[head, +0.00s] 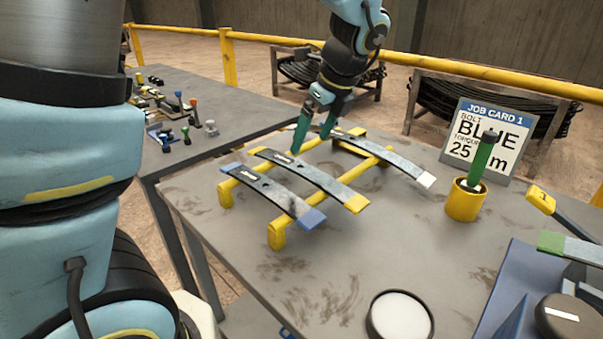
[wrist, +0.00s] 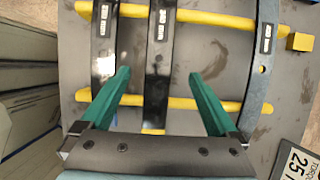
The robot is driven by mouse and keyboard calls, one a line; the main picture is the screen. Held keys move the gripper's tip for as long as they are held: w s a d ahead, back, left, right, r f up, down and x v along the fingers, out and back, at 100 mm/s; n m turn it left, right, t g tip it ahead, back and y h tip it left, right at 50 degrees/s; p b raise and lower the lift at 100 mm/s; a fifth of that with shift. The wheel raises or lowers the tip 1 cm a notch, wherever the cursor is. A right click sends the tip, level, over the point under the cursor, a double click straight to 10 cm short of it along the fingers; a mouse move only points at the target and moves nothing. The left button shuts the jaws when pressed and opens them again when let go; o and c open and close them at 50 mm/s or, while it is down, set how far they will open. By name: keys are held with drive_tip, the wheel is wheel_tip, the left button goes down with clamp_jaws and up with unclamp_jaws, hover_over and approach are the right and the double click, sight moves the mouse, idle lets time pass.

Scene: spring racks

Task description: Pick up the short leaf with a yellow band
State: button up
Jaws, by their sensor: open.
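The leaf with yellow-banded ends (head: 312,177) lies across two yellow rails (head: 277,235), between a blue-ended leaf (head: 270,190) in front and a white-ended leaf (head: 395,163) behind. In the wrist view the yellow-banded leaf (wrist: 159,60) is the dark middle strip with a small label. My gripper (head: 314,141) is open and empty, green fingers pointing down over the rack. In the wrist view its fingers (wrist: 158,75) appear on either side of the middle leaf, with gaps to both sides. I cannot tell the exact height above it.
A yellow cup (head: 463,204) with a green-handled tool stands right of the rack, before a job card (head: 488,138). A round white-topped dish (head: 400,316) is at the front. A blue fixture (head: 508,290) is at the right. A second table (head: 225,100) holds small parts.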

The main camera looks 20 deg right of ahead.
sight(300, 171)
drive_tip(key=p+x, duration=0.1)
drive_tip(key=x, duration=0.7)
drive_tip(key=shift+s+f, duration=0.1)
clamp_jaws()
idle(0.6)
